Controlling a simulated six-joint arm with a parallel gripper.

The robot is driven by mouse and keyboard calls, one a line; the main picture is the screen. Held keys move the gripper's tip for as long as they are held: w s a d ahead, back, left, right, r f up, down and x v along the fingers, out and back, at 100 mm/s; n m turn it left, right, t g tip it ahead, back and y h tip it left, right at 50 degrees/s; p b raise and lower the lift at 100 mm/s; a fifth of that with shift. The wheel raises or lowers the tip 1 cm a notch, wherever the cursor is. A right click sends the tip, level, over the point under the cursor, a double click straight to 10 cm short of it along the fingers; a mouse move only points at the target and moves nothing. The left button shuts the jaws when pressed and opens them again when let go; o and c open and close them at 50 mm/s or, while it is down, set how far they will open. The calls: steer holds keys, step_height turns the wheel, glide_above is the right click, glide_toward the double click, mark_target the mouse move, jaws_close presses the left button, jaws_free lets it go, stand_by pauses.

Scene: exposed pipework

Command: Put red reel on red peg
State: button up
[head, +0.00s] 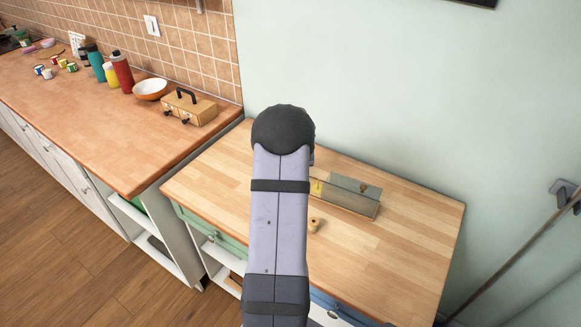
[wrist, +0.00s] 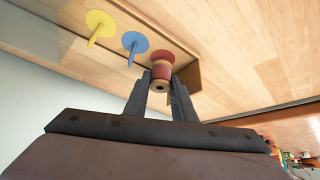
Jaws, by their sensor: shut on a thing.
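My gripper (wrist: 162,80) is shut on the red reel (wrist: 159,73), a spool with a red winding between wooden ends, its holed end facing the wrist camera. Just beyond the reel in the wrist view, a red disc (wrist: 160,54) shows, in line with a blue peg (wrist: 131,58) and a yellow peg (wrist: 94,36) on round coloured bases. The red peg's shaft is hidden by the reel, and I cannot tell whether the reel is around it. In the head view my arm hides the gripper and the held reel.
A box-like stand (head: 345,197) is on the wooden table, partly behind my arm. A small wood-coloured reel (head: 314,225) is in front of it. The table's right side (head: 420,230) is clear. The left counter holds a toolbox (head: 189,108), a bowl (head: 150,89) and bottles.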

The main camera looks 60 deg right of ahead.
steer(key=shift+f+b, duration=0.7)
steer(key=shift+f, duration=0.1)
steer(key=o, duration=1.1)
steer(key=shift+r, duration=0.15)
steer(key=shift+b+v, duration=0.9)
steer(key=shift+v, duration=2.65)
steer(key=shift+s, duration=0.1)
